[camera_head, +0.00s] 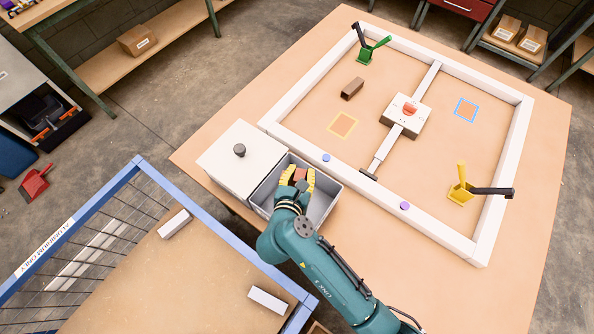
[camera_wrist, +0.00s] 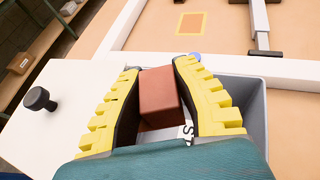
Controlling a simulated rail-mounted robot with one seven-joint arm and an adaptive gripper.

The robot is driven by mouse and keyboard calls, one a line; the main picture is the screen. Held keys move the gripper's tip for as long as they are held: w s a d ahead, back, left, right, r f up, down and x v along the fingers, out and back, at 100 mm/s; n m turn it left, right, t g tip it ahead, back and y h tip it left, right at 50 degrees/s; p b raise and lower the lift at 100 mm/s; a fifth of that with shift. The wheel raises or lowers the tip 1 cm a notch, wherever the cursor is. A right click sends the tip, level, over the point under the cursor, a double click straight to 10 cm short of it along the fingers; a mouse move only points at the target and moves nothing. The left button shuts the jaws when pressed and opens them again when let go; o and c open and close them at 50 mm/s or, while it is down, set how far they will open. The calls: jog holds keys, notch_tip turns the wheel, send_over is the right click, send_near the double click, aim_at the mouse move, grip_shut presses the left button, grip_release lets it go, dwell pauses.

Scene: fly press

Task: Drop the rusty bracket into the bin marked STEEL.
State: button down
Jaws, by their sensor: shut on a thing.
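My gripper (camera_head: 298,180) has yellow ribbed fingers and is shut on a reddish-brown block-like piece (camera_wrist: 160,97). The piece also shows between the fingers in the head view (camera_head: 300,174). I cannot tell from its shape whether it is the rusty bracket. The gripper holds it over the open grey bin (camera_head: 328,206), whose wall shows in the wrist view (camera_wrist: 262,112). A white label (camera_wrist: 188,135) with black letters, partly hidden, shows behind the piece; the letters look like "ST". A darker brown, channel-like piece (camera_head: 352,88) lies on the table inside the white frame.
A white cover with a black knob (camera_head: 239,150) adjoins the bin on the left. The white frame (camera_head: 430,218) borders it behind, with yellow (camera_head: 460,190) and green (camera_head: 368,50) clamps. A blue-railed cage (camera_head: 212,225) at lower left bears a sign reading "ALUMINIUM ONLY".

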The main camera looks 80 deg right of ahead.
notch_tip(320, 180, down, 5)
jog(key=b, duration=0.5)
jog(key=shift+f, duration=0.1)
jog(key=c, duration=0.9)
grip_release()
jog(key=shift+o, duration=0.3)
jog(key=shift+f, duration=0.1)
jog(key=shift+a, duration=0.1)
jog(key=v, duration=1.2)
jog(key=shift+w, duration=0.1)
